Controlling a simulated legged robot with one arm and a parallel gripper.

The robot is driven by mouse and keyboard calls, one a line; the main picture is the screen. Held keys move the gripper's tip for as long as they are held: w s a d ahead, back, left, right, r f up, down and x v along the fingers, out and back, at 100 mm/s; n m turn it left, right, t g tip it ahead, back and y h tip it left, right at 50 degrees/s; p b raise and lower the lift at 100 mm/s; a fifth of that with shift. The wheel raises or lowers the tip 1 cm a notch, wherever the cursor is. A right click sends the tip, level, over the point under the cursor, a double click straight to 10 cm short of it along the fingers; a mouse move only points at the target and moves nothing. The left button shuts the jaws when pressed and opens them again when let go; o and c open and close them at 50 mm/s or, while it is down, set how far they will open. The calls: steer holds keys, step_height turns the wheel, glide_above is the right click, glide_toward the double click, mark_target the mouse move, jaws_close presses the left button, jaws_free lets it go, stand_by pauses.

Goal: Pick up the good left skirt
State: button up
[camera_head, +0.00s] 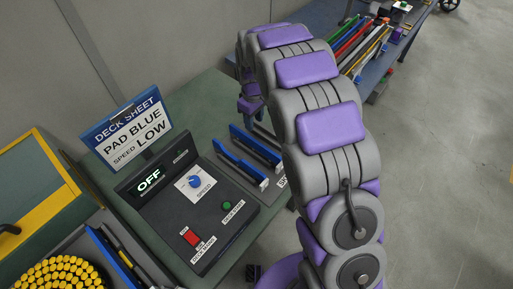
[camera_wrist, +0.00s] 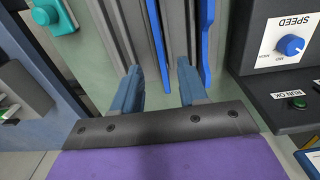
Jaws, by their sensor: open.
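Two long blue skirts lie side by side in a grey holder on the green bench, left of my arm in the head view: a nearer one (camera_head: 238,165) and a farther one (camera_head: 257,146). The wrist view also shows two blue strips, a thin one (camera_wrist: 157,45) and a wider one (camera_wrist: 208,45). I cannot tell which skirt is the good left one. My gripper (camera_wrist: 159,82) is open with nothing held. Its fingertips are over the holder, the thin strip showing ahead between them and the wider strip beyond the right finger. My arm partly hides the holder's label.
A control panel (camera_head: 195,200) with a speed knob, red switch and green button stands beside the skirts; its display reads OFF. A sign (camera_head: 128,130) reads "DECK SHEET, PAD BLUE, SPEED LOW". Yellow-capped parts (camera_head: 62,275) are at lower left. Coloured bars lie on a farther bench (camera_head: 322,20).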

mark_target(256, 141)
steer(key=f, duration=0.3)
steer(key=f+b, duration=0.1)
steer(key=f, duration=0.2)
steer(key=f+b, duration=0.1)
steer(key=f, duration=0.2)
steer(key=shift+d+f, duration=0.25)
steer(key=shift+d, duration=0.1)
steer(key=shift+a+f, duration=0.1)
steer(key=shift+f, duration=0.35)
step_height(256, 141, down, 5)
steer(key=shift+r+b, duration=0.15)
steer(key=shift+b, duration=0.8)
jaws_close()
